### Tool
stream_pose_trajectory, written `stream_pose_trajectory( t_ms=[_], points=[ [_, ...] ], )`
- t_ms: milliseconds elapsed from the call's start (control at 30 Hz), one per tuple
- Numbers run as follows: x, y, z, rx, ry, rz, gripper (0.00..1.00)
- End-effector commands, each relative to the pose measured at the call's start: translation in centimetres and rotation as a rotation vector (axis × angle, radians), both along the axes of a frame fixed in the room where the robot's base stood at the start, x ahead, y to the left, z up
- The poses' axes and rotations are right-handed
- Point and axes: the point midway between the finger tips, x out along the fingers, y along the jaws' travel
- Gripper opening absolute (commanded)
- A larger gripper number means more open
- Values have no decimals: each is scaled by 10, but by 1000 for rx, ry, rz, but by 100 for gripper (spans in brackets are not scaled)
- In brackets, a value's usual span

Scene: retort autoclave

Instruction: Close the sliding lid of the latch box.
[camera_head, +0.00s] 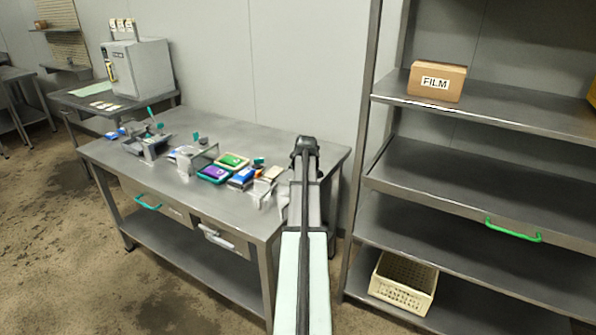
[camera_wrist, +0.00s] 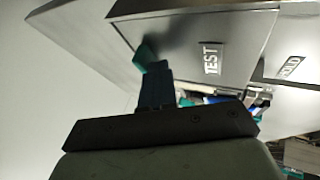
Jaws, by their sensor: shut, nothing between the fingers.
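In the wrist view my gripper (camera_wrist: 155,88) shows as narrow dark blue fingers, shut with nothing held. A teal piece (camera_wrist: 147,55) lies at their far end, against a grey panel with a TEST label (camera_wrist: 210,58). I cannot tell whether it is a knob or part of the fingers. A second labelled grey panel (camera_wrist: 288,68) is at the right. I cannot tell for sure which part is the latch box or its sliding lid. In the head view the gripper cannot be made out clearly near the bench's right end, beside my arm.
The steel bench (camera_head: 265,135) carries purple (camera_head: 214,173) and green (camera_head: 233,160) packs and grey fixtures with teal handles (camera_head: 150,112). A steel rack at right holds a FILM box (camera_head: 437,82) and a cream basket (camera_head: 403,283). The bench's back strip is clear.

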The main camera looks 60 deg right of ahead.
Motion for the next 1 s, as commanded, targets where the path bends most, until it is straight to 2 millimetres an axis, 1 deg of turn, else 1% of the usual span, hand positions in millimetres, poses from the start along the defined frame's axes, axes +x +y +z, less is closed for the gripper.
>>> stream_pose_trajectory(
  t_ms=[33, 100, 267, 367, 500, 800, 1000],
  points=[
    [-1, -6, 1, -11, 1, -5, 0],
    [-1, -7, 1, -12, 2, -6, 0],
    [-1, 1, 1, -12, 3, -5, 0],
    [-2, 15, 1, -10, 2, -2, 0],
    [-2, 43, 1, -4, 1, 0, 0],
    [-22, 69, 46, -4, -1, -1, 0],
    [-32, 81, 68, -3, -1, -1, 0]
  ],
)
